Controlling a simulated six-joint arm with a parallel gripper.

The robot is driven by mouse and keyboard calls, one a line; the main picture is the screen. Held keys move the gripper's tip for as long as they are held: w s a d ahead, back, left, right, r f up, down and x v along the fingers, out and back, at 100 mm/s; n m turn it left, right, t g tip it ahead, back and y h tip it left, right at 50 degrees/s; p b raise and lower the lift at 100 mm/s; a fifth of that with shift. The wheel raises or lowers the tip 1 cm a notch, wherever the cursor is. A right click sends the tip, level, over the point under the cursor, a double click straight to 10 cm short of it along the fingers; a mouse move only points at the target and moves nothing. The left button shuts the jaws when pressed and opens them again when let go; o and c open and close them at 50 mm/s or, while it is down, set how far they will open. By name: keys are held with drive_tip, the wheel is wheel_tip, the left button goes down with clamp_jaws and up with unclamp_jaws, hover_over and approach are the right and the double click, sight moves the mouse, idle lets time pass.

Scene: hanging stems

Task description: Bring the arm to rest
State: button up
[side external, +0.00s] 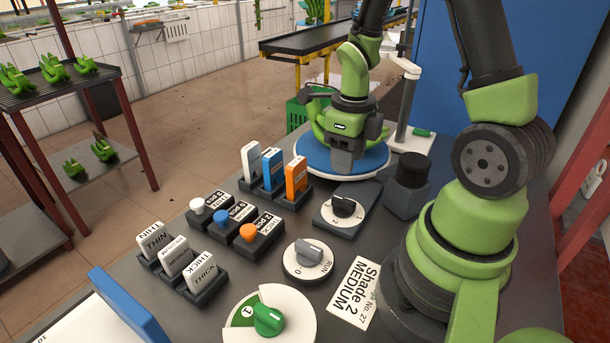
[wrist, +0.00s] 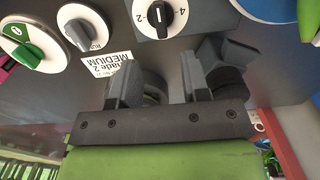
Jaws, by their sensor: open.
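My gripper (side external: 343,160) hangs pointing down near the front of the blue round plate (side external: 375,160) in the side external view. In the wrist view my gripper (wrist: 160,75) shows two grey fingers set apart, with nothing held between them. A green piece (side external: 320,132) is partly hidden behind my gripper in the side external view. I cannot tell whether the fingers touch the plate.
A dial box (side external: 343,208), a RUN knob (side external: 308,260), a green dial (side external: 268,318) and a black-topped block (side external: 408,180) stand close by. Upright white, blue and orange cards (side external: 272,170), push buttons (side external: 235,218) and THIN-to-THICK blocks (side external: 178,257) stand leftward.

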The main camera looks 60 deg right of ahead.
drive_tip(key=s+a+r+n+t, duration=0.2)
drive_tip(key=a+r+n, duration=0.2)
drive_tip(key=n, duration=0.6)
drive_tip(key=s+a+r+n+t+y, duration=0.1)
drive_tip(key=a+r+n, duration=0.3)
drive_tip(key=r+n, duration=0.4)
drive_tip(key=s+a+r+n+t+y, duration=0.1)
drive_tip(key=s+a+r+n+t, duration=0.2)
drive_tip(key=n, duration=1)
wheel_tip(320, 180, up, 3)
drive_tip(key=shift+a+r+n+t, duration=0.2)
drive_tip(key=shift+a+n+t, duration=0.2)
drive_tip(key=shift+a+t, duration=0.35)
